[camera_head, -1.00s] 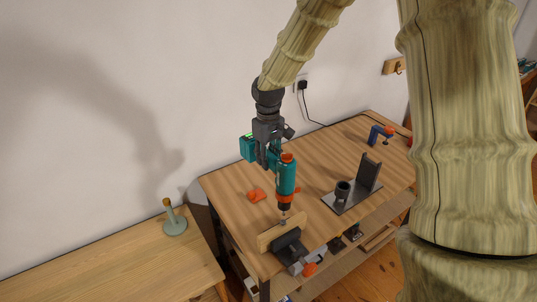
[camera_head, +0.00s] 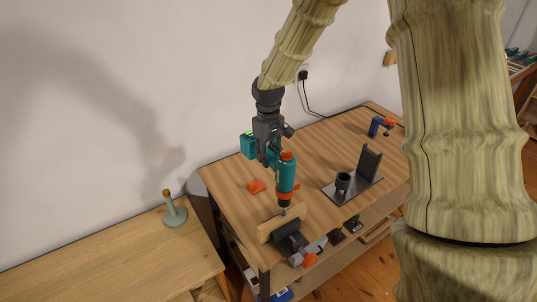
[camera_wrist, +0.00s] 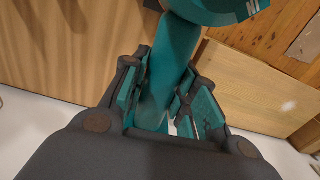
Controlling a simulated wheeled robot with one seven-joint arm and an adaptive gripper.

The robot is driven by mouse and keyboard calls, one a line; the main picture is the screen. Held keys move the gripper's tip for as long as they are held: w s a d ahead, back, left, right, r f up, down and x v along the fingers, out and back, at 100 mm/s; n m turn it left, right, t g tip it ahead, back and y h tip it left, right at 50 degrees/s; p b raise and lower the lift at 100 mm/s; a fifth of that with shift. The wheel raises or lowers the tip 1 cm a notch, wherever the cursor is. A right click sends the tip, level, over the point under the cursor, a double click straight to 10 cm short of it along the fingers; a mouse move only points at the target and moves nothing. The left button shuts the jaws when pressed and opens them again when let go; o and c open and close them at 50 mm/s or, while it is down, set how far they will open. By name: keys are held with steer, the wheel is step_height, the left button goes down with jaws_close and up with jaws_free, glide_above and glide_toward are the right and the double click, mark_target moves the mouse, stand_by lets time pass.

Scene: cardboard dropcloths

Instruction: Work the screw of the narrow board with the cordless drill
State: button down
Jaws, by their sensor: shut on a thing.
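My gripper (camera_head: 268,150) is shut on the cordless drill (camera_head: 286,172), a teal tool with orange parts and a black chuck. The wrist view shows the gripper (camera_wrist: 165,105) with its fingers on either side of the teal drill handle (camera_wrist: 175,60). The drill points down, and its tip is at the top edge of the narrow board (camera_head: 270,229). The board is pale wood, held on edge by a dark vise at the workbench's front. The screw is too small to make out, and whether the bit touches it cannot be told.
The workbench (camera_head: 235,190) carries an orange piece (camera_head: 256,186), a dark metal stand with a cup (camera_head: 343,182) and a blue clamp (camera_head: 381,126). A lower wooden table (camera_head: 110,262) at left holds a green-based item with a wooden top (camera_head: 174,210). A wall stands behind.

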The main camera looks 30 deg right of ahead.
steer(key=shift+f+p, duration=0.15)
steer(key=shift+p, duration=0.25)
stand_by(1.1)
steer(key=shift+f, duration=0.75)
stand_by(3.0)
steer(key=shift+r, duration=0.1)
steer(key=shift+r+p, duration=2.45)
steer(key=shift+r, duration=1)
steer(key=shift+a+f, duration=0.1)
steer(key=shift+f, duration=0.05)
